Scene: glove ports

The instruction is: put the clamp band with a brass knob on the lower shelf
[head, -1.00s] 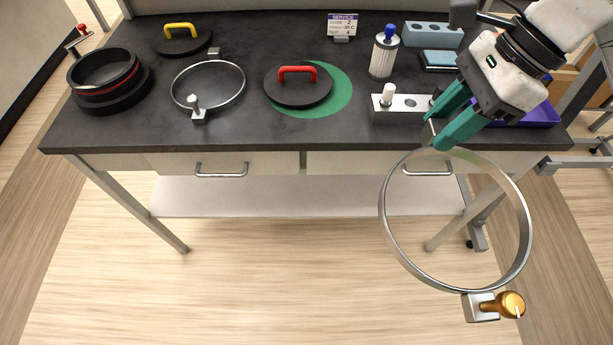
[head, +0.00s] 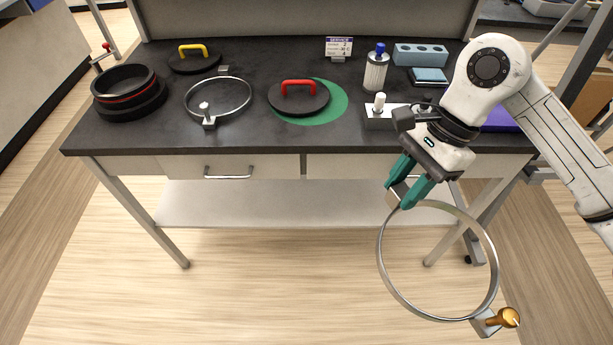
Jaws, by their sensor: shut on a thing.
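The clamp band with a brass knob is a large steel ring (head: 380,258) with a brass knob (head: 509,317) at its lower right. My gripper (head: 403,190), with teal fingers, is shut on the band's upper left part, where a small metal block shows. The band hangs tilted in front of the bench, below the worktop's front edge and apart from the bench as far as I can see. The lower shelf (head: 290,204) is a pale, empty board under the drawers. Its right part is partly hidden behind the band and gripper.
On the dark worktop (head: 245,142) are another clamp band with a white knob (head: 222,117), a red-handled lid (head: 298,99), a yellow-handled lid (head: 194,61), a black ring port (head: 128,91) and a filter bottle (head: 375,72). Bench legs (head: 142,215) flank the shelf.

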